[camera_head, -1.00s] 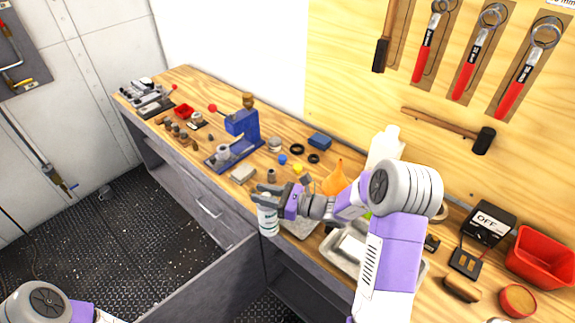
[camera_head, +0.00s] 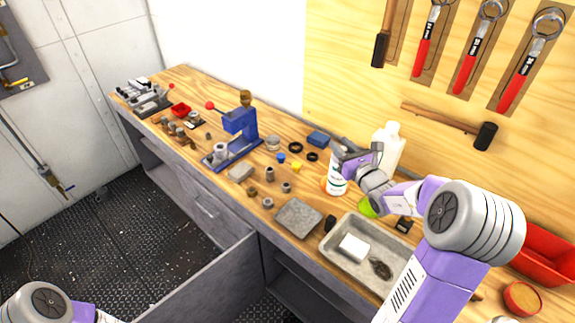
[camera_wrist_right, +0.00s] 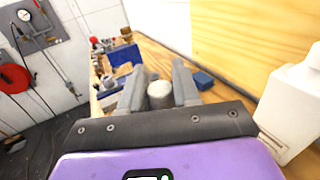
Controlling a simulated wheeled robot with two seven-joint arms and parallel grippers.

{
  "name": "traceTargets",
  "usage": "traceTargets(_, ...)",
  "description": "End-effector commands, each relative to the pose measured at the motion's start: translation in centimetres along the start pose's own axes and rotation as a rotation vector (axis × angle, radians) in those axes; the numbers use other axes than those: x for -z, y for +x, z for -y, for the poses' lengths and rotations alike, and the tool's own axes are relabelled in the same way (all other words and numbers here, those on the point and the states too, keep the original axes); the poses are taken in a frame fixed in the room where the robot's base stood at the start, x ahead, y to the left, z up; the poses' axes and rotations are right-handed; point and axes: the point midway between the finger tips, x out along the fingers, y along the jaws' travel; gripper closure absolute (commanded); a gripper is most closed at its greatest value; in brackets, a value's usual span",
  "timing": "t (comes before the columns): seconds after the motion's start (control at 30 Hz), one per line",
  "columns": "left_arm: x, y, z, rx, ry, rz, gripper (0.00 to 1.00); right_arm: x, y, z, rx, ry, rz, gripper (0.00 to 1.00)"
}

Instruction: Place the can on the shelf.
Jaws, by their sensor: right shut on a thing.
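The can (camera_head: 336,171) is white with green print and is upright over the back part of the workbench, near the pegboard wall. In the wrist view its pale round top (camera_wrist_right: 160,94) sits between two grey fingers. My right gripper (camera_head: 347,157) is shut on the can. I cannot tell whether the can's base touches the bench top. Something orange shows at the can's lower edge, mostly hidden. No separate shelf stands out; the bench has open grey compartments (camera_head: 290,285) under its top. My left gripper is out of view.
A white bottle (camera_head: 389,146) stands just right of my right gripper. A metal tray (camera_head: 345,226), a grey plate (camera_head: 298,217) and a blue press (camera_head: 240,125) are on the wooden bench. A red bin (camera_head: 548,262) is at far right. Tools hang on the wall.

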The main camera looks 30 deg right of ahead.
Motion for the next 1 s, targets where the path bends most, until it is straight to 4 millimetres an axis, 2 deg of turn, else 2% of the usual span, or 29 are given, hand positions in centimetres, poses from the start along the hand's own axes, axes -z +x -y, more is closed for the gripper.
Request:
traceTargets(0.1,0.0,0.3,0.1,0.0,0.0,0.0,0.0,-0.8,-0.8,2.1,0.071,-0.001,0.005,1.0)
traceTargets(0.3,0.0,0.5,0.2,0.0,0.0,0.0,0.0,-1.0,-1.5,3.8,0.133,0.0,0.004,1.0)
traceTargets(0.6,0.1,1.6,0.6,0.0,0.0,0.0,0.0,4.2,-1.5,3.9,0.138,0.004,0.0,1.0)
traceTargets(0.83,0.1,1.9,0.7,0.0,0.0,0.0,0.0,5.9,-1.5,4.0,0.138,0.002,0.003,1.0)
traceTargets(1.0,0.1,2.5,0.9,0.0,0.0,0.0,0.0,8.4,-1.5,4.0,0.137,0.003,0.001,1.0)
